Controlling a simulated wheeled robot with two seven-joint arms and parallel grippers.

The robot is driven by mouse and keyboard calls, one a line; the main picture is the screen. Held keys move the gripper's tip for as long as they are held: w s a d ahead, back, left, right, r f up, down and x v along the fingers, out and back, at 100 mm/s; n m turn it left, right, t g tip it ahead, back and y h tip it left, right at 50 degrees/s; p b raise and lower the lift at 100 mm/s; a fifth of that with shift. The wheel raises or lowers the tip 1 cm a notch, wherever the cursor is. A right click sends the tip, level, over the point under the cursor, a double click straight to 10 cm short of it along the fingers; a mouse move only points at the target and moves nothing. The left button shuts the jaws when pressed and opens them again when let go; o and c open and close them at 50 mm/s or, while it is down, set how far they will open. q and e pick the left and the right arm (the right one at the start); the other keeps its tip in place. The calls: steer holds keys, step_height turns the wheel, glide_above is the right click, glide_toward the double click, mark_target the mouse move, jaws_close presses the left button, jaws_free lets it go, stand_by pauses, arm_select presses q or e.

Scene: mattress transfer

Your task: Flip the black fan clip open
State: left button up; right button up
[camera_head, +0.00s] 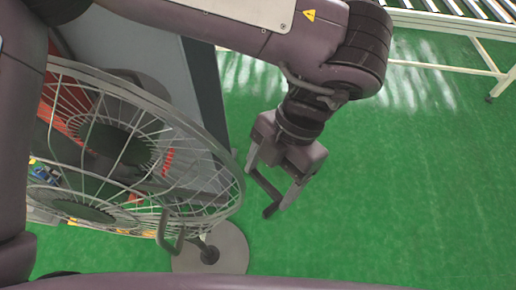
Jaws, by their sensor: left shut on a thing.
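A standing fan with a grey wire cage (225,160) fills the left of the view, its cage tilted. A grey bent loop (170,235) hangs at the cage's lower edge; I cannot tell whether it is a clip. My left gripper (276,203) is just right of the cage rim, pointing down, with its fingers converging. It is shut on a small dark thing (269,211) at the fingertips. This may be the black fan clip, but it is too small to tell. My right gripper is not in view.
The fan's round grey base (222,250) stands on the green floor (410,200). A grey panel (205,85) is behind the cage. A roller conveyor frame (450,24) is at the top right. The floor right of my gripper is clear.

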arm_select(q)
steer(key=shift+w+d+n+g+h, duration=0.15)
steer(key=shift+n+h, duration=0.1)
steer(key=shift+n, duration=0.5)
steer(key=shift+w+n+g+h, duration=0.15)
steer(key=shift+n+h, duration=0.1)
steer(key=shift+n, duration=0.5)
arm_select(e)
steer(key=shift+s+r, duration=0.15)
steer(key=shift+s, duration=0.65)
arm_select(q)
steer(key=o, duration=1.4)
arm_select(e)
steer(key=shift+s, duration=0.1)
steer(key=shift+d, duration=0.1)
arm_select(q)
steer(key=shift+w+r, duration=0.2)
steer(key=shift+r, duration=0.1)
steer(key=shift+v, duration=3.55)
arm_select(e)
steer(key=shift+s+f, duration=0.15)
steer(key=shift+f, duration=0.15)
